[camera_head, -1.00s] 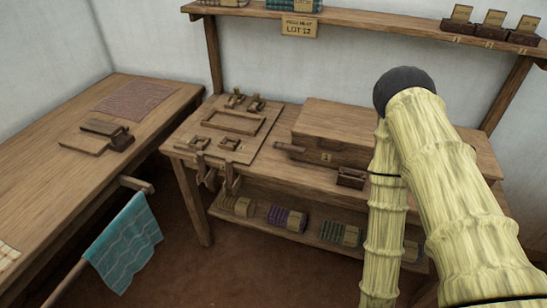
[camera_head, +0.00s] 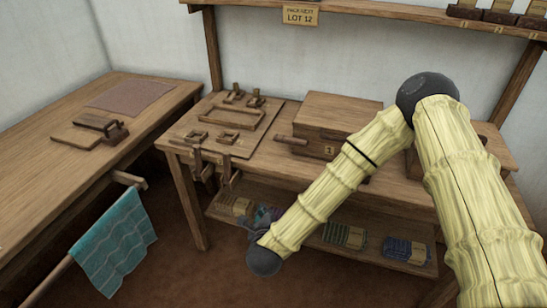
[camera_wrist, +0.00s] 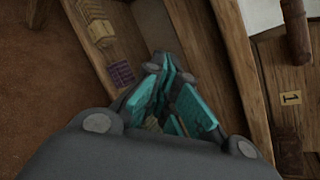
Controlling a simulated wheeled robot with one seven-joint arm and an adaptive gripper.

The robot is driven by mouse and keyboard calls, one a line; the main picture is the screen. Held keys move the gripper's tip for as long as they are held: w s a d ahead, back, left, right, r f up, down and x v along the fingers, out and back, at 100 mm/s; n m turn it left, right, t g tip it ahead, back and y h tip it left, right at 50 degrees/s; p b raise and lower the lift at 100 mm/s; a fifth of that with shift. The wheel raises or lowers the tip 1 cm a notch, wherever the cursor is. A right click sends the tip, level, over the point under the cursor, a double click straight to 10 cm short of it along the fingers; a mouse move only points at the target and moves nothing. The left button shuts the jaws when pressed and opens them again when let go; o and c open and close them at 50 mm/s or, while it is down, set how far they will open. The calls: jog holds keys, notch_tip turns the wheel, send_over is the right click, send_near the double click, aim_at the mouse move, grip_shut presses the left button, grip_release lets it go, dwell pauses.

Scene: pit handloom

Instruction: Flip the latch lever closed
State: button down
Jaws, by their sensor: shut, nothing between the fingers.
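I cannot tell for sure which part is the latch lever. A short wooden bar (camera_head: 291,141) sticks out to the left from the box tagged 1 (camera_head: 318,151) on the bench; the bar's end also shows in the wrist view (camera_wrist: 297,30), near the top right. Small wooden clamp-like pieces (camera_head: 228,138) sit on a board on the bench's left part. My gripper (camera_head: 266,214) points down in front of the bench's lower shelf, apart from the box and bar. In the wrist view its teal-padded fingers (camera_wrist: 168,68) are shut and empty.
The bench's lower shelf (camera_head: 385,254) holds several folded cloth bundles. Wooden clamps (camera_head: 228,173) hang on the bench's front edge. A side table (camera_head: 50,175) at left carries a small board with a dark block (camera_head: 114,133). A teal cloth (camera_head: 117,243) hangs in front of it.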

aim_at(272, 157)
jog(key=w+r+m+h, duration=0.1)
jog(key=w+r+m, duration=0.1)
jog(key=r+m, duration=0.2)
jog(key=w+r+m+t+h+b, duration=0.1)
jog(key=w+r+m+h, duration=0.1)
jog(key=r+m, duration=0.2)
jog(key=w+r+m+t+h+b, duration=0.1)
jog(key=w+r+m+h, duration=0.1)
jog(key=w+r+m, duration=0.1)
jog(key=shift+a+r+m, duration=0.25)
jog(key=shift+r+m, duration=0.25)
jog(key=shift+m, duration=0.7)
jog(key=shift+w+r+m, duration=0.15)
jog(key=shift+r+m, duration=0.15)
jog(key=shift+r, duration=0.05)
jog(key=shift+d, duration=0.1)
jog(key=x, duration=1)
jog(key=shift+r, duration=0.1)
jog(key=shift+w+a+b, duration=0.1)
jog(key=shift+a+b, duration=0.15)
jog(key=shift+b, duration=0.25)
